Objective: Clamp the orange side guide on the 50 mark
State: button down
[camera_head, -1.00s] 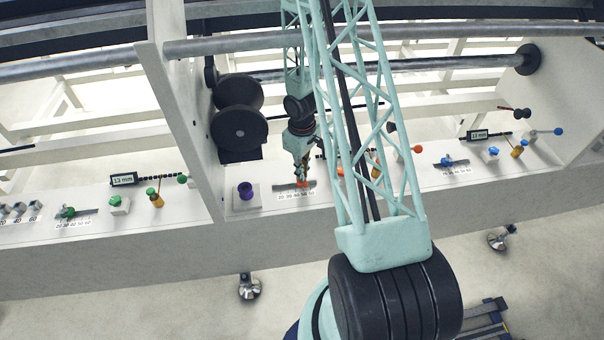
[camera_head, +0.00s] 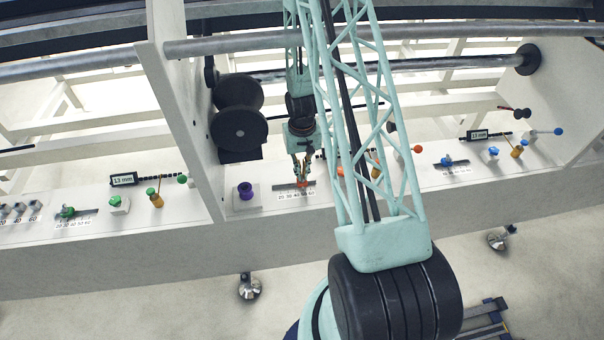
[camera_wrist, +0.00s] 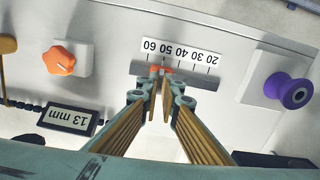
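The orange side guide (camera_wrist: 162,69) sits on a dark grey rail (camera_wrist: 202,80) beside a white scale strip (camera_wrist: 182,52) marked 20 to 60. In the wrist view the scale is upside down and the guide's orange part shows close to the 50 label. My gripper (camera_wrist: 160,82) has its fingertips right at the guide, narrowly spaced and partly covering it. Whether the fingers press on it cannot be told. In the head view my gripper (camera_head: 301,180) reaches down to the orange guide (camera_head: 301,185) from above.
A purple knob (camera_wrist: 288,91) stands on a pale block to the right in the wrist view. An orange star knob (camera_wrist: 60,61) and a 13 mm display (camera_wrist: 70,118) are at the left. Similar stations with green (camera_head: 67,211) and blue (camera_head: 447,161) guides flank this one.

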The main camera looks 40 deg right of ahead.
dwell(0.3)
jog(key=c, duration=2.9)
grip_release()
jog(key=shift+n, duration=0.3)
